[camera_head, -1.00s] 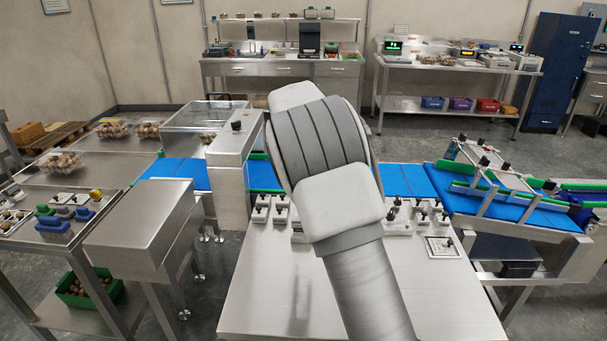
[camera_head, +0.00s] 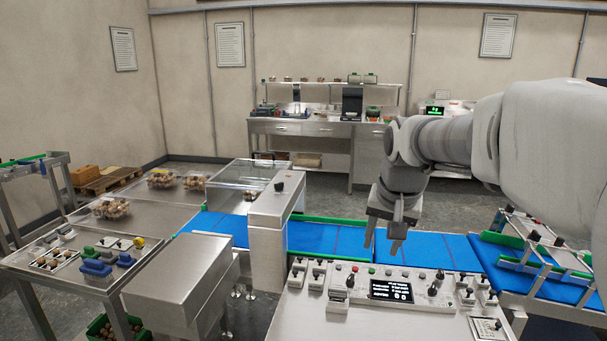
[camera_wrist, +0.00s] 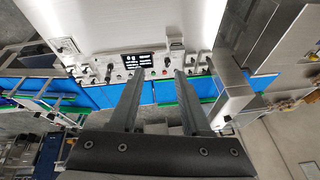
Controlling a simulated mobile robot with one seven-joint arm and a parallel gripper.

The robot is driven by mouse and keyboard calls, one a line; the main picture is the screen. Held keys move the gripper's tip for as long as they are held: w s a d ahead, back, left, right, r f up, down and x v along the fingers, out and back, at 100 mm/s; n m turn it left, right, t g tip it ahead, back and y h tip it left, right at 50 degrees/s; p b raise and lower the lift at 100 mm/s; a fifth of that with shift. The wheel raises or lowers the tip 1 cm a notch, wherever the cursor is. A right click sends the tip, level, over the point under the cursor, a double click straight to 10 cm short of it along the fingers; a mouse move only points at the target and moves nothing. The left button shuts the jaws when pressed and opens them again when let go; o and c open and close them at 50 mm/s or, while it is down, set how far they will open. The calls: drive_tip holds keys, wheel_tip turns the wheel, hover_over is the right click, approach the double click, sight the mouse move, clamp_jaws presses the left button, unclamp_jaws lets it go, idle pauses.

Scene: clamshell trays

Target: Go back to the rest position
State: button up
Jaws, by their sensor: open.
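My gripper (camera_head: 382,240) hangs fingers-down in front of my arm, above the blue conveyor belt (camera_head: 325,238) and behind the control panel. Its two fingers are apart with nothing between them. In the wrist view, my gripper (camera_wrist: 156,100) shows both fingers spread. The control panel (camera_wrist: 95,72) with its small dark display (camera_wrist: 137,62) lies beyond the fingertips there. In the head view, the display (camera_head: 391,291) sits among knobs and switches on the steel cabinet (camera_head: 340,325). My arm comes in from the right.
A steel housing with a clear cover (camera_head: 236,175) straddles the belt on the left. Clamshell trays of brown items (camera_head: 110,208) stand on the left table. A slanted frame (camera_head: 540,245) stands at the right. A workbench (camera_head: 315,127) is at the back.

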drive_tip(key=s+f+n, duration=0.1)
drive_tip(key=s+n, duration=0.1)
drive_tip(key=s, duration=0.9)
drive_tip(key=s+f+n+t, duration=0.1)
drive_tip(key=s+n, duration=0.1)
drive_tip(key=s, duration=1)
drive_tip(key=shift+a+f+p, duration=0.25)
drive_tip(key=shift+p, duration=0.2)
